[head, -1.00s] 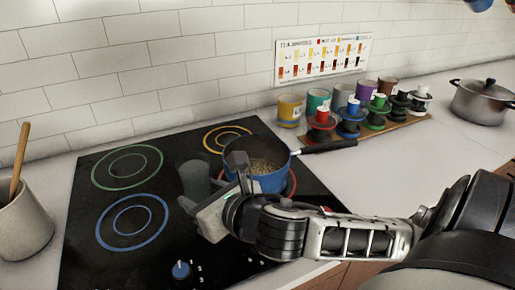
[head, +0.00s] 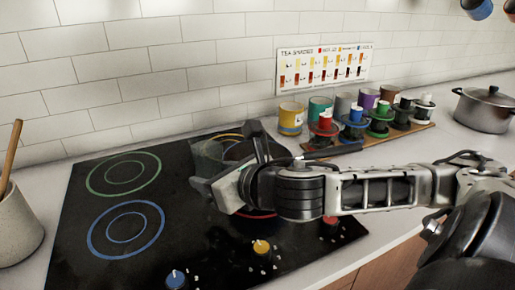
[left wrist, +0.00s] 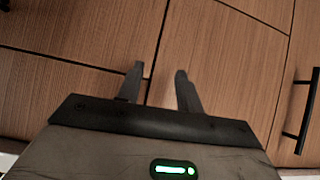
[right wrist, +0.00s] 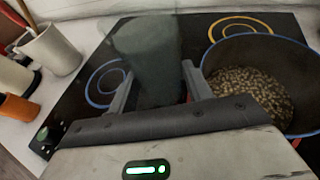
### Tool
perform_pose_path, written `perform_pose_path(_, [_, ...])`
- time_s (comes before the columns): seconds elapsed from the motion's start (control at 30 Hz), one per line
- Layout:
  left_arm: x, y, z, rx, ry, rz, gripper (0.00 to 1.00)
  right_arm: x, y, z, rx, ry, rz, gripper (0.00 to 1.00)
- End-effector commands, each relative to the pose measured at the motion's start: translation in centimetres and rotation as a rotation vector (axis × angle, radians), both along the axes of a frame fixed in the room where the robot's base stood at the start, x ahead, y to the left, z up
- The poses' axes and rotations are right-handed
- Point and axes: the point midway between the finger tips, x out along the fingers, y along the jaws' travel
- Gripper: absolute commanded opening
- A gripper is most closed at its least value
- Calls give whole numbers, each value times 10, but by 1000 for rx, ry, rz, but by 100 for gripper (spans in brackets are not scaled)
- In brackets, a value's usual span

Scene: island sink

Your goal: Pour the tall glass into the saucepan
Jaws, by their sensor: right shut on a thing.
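The tall glass is a see-through grey tumbler (right wrist: 145,65) between the fingers of my right gripper (right wrist: 157,88), which is shut on it. In the head view the right gripper (head: 228,170) holds the glass (head: 212,153) above the cooktop, in front of the saucepan; its exact tilt and contents are unclear. The blue saucepan (right wrist: 288,68) holds small brown grains and stands just right of the glass in the right wrist view. In the head view the gripper mostly hides it, with its black handle (head: 335,150) showing. My left gripper (left wrist: 160,82) is open and empty, facing cabinet doors.
The black cooktop (head: 185,235) has coloured rings and knobs. A rack of cups and coloured spools (head: 370,130) stands behind my right forearm. A steel pot (head: 485,108) is at far right, a utensil crock (head: 15,230) at left. The cooktop's left side is clear.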

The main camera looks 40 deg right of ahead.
Motion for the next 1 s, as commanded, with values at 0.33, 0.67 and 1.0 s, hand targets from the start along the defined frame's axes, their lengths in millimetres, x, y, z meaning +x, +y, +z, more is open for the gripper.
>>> perform_pose_path(0.33, [4, -2, -6, -10, -15, 0, 36, 0, -5, -1, 104, 5, -2, 22])
perform_pose_path(0.67, [7, -4, -6, -32, -30, 3, 36, 0, -10, 10, 264, 14, 1, 22])
perform_pose_path(1.0, [6, -4, 1, -28, -25, 5, 36, 0, -18, 24, 425, 22, -3, 22])
